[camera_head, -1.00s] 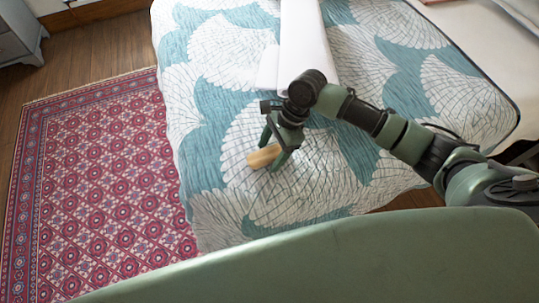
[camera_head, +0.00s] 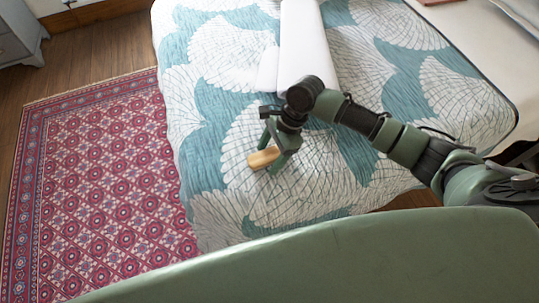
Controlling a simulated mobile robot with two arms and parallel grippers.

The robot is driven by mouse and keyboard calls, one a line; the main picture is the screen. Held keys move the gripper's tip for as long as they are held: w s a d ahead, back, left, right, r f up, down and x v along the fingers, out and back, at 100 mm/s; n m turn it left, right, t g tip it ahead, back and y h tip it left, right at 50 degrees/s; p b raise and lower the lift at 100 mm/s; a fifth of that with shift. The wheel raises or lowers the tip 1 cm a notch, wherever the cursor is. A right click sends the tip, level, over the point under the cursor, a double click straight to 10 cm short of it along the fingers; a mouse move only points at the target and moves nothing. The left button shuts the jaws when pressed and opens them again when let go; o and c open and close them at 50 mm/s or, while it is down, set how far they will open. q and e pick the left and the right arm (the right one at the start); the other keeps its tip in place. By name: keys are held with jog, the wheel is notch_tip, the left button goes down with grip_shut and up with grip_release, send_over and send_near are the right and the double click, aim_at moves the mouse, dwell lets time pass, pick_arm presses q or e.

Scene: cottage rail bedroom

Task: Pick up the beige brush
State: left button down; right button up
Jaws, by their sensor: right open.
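The beige brush (camera_head: 262,158) lies on the teal and white bedspread, near the bed's left side. My right gripper (camera_head: 271,163) is open, pointing down over the brush. One finger is on the far left side of the brush and the other is at its right end, partly in front of it. I cannot tell whether the fingers touch it. My left gripper is not in view.
The patterned bedspread (camera_head: 215,125) is mostly clear around the brush. A long white folded cloth (camera_head: 304,45) lies beyond my gripper. A red patterned rug (camera_head: 105,190) covers the floor to the left, and a grey cabinet (camera_head: 18,35) stands at the far left.

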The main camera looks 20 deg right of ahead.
jog(key=shift+f, duration=0.1)
dwell(0.5)
jog(key=shift+c, duration=0.4)
grip_shut()
